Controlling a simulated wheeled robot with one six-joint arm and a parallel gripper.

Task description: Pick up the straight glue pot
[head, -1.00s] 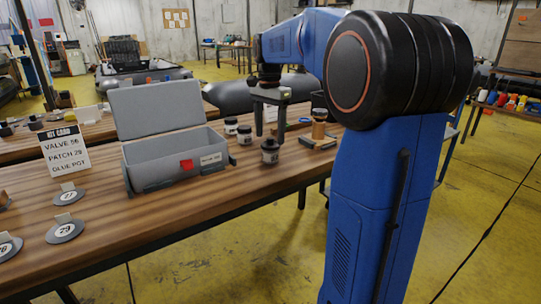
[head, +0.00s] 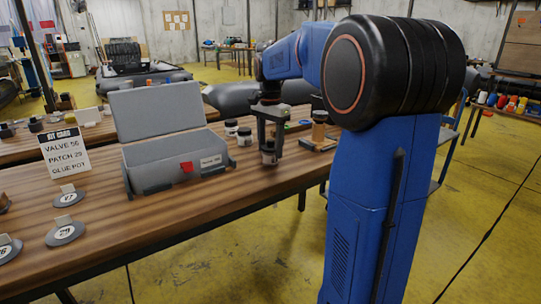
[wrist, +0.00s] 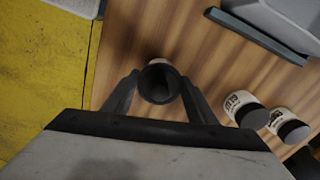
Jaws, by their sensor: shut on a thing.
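My gripper (head: 269,148) is shut on a glue pot (head: 268,158), a small jar with a pale label, at the right part of the wooden bench. In the wrist view the same pot (wrist: 160,84) shows its dark round top between the two fingertips; its side is mostly hidden. Two similar pots with dark lids and pale labels stand to the left of my gripper in the head view, one nearer (head: 244,136) and one farther back (head: 231,127). Both also show at the right of the wrist view, the nearer (wrist: 244,108) and the other (wrist: 287,124).
An open grey case (head: 160,176) with a red tag stands left of the pots. A brown cylinder on a block (head: 320,130) stands just right of my gripper. The front strip of bench is clear.

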